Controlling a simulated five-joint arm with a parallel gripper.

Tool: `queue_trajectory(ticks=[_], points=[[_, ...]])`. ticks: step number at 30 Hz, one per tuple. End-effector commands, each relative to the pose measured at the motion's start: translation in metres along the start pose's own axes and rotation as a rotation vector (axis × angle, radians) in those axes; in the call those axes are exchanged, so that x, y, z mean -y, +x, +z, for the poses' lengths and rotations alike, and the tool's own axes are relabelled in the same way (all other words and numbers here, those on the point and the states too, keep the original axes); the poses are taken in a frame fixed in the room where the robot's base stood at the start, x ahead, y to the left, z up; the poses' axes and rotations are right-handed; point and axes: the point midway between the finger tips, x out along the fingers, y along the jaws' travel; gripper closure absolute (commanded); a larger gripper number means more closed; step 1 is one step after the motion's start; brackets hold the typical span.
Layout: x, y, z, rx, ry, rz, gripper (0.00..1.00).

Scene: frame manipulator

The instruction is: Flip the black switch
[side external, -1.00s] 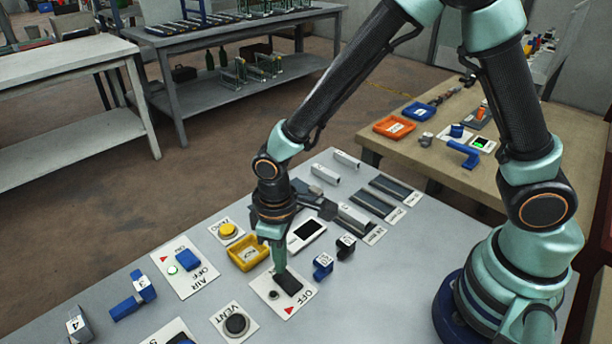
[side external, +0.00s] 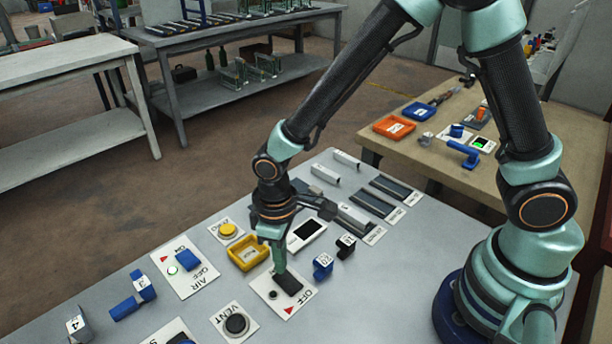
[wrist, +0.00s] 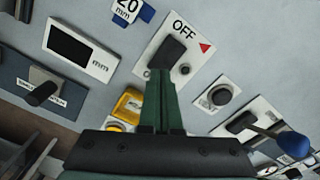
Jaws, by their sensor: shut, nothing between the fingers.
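The black switch (side external: 289,285) sits on a white plate (side external: 271,297) marked OFF with a red triangle, on the grey table. It also shows in the wrist view (wrist: 168,52), just beyond my fingertips. My gripper (side external: 279,270) is shut and empty, pointing down with its green fingertips at the near end of the black switch. In the wrist view, the closed fingers (wrist: 161,74) end against the switch's lower edge. I cannot tell whether they press on it or only meet it. A small dark round lamp (side external: 272,295) on the plate looks unlit.
A yellow tray (side external: 247,253) and a yellow button (side external: 228,230) lie close to my gripper. A black VENT knob (side external: 237,324), a blue AIR switch (side external: 188,260) and a display box (side external: 307,233) surround the plate. Small numbered blocks (side external: 323,265) stand to its right.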

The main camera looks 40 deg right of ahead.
Motion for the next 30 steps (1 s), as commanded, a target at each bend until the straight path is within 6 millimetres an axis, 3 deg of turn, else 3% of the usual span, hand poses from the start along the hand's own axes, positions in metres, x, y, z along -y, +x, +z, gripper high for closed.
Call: queue_trajectory(ticks=[30], points=[[0.000,0.014,0.000,0.000,0.000,0.000,1.00]])
